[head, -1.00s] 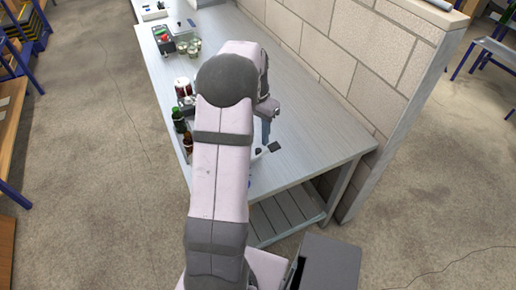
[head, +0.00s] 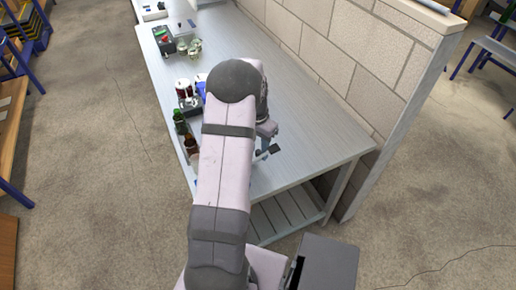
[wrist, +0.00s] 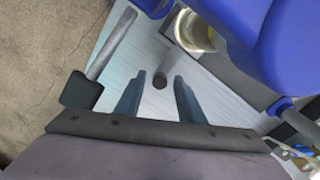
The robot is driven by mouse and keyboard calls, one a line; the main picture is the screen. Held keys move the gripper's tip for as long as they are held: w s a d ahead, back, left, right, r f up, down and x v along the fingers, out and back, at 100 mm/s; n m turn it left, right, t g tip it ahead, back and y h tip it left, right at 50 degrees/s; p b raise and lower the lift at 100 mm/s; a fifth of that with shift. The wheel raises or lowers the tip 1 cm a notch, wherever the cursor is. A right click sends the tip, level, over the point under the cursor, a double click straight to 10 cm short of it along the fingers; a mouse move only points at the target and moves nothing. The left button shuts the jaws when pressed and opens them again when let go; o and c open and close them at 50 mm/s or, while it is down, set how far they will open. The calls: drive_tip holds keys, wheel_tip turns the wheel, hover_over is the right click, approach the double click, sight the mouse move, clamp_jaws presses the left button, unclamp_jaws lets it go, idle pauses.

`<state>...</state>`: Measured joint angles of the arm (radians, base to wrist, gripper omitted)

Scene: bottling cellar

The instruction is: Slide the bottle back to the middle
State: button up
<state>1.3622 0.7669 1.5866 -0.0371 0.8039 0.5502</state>
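My gripper (wrist: 158,95) points down over the pale table (head: 315,145), its two fingers apart. In the head view my gripper (head: 263,143) is partly hidden by my arm. A green bottle (head: 179,121) and a brown bottle (head: 190,143) stand along the table's left edge, left of my arm.
A large blue thing (wrist: 270,45) fills the wrist view's upper right. A block wall (head: 345,55) borders the right.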

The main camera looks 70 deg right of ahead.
clamp_jaws()
drive_tip(key=shift+w+d+r, duration=0.1)
drive_tip(key=shift+w+d, duration=3.4)
drive_tip(key=shift+d, duration=0.2)
drive_tip(key=shift+o, duration=0.9)
unclamp_jaws()
drive_tip(key=shift+a, duration=0.1)
wheel_tip(320, 180, up, 7)
drive_tip(key=b, duration=0.2)
drive_tip(key=shift+r+b, duration=0.15)
drive_tip(key=shift+b, duration=0.15)
